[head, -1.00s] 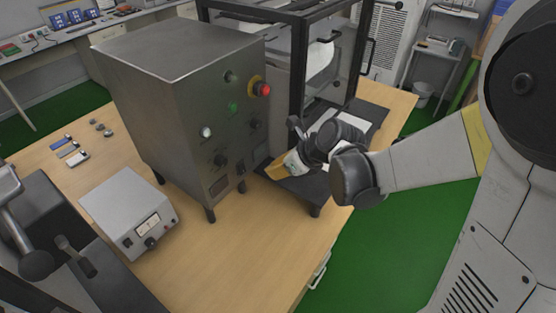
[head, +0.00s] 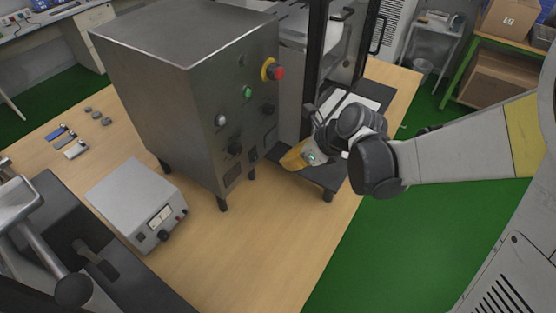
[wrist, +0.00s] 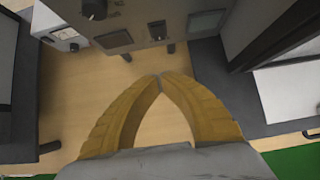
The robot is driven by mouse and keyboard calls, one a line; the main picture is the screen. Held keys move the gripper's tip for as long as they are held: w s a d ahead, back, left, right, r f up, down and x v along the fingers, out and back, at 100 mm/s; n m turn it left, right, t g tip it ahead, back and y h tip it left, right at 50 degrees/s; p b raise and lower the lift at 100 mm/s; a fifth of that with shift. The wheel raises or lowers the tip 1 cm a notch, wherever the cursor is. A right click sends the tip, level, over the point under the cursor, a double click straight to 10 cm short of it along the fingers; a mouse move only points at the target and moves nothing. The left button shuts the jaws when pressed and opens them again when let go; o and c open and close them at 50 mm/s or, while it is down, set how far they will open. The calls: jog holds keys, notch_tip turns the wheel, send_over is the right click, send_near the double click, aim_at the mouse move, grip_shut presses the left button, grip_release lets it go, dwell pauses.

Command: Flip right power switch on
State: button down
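A grey metal control cabinet (head: 180,95) stands on the wooden table. Its front panel carries lamps, a red button on yellow (head: 273,71), a green button (head: 247,92) and black knobs. Low on the panel are two dark rectangular fittings that look like switches, one at left (wrist: 113,39) and a narrower one at right (wrist: 158,31). Their on or off positions are too small to tell. My gripper (head: 288,160) is in front of the panel's lower right side, apart from it. In the wrist view its yellow fingers (wrist: 160,78) meet at the tips with nothing between them.
A black-framed enclosure with a dark base plate (head: 325,178) stands right of the cabinet, close to my gripper. A small grey meter box (head: 135,200) is at front left. Bare tabletop (head: 255,235) lies before the cabinet.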

aim_at(255, 155)
jog(key=shift+w+a+r+b+x, duration=0.25)
jog(key=shift+b+x, duration=0.45)
jog(key=shift+x, duration=1.25)
jog(key=shift+w+a+r+b+x, duration=0.15)
jog(key=shift+a+r+b+x, duration=0.4)
jog(key=shift+x, duration=1.4)
jog(key=shift+w+a+r+b+x, duration=0.15)
jog(key=shift+b+x, duration=0.7)
jog(key=shift+x, duration=1.05)
jog(key=shift+f, duration=0.1)
jog(key=shift+w+a+f+b, duration=0.3)
jog(key=shift+a+b, duration=0.05)
jog(key=shift+a, duration=0.05)
jog(key=shift+r, duration=0.15)
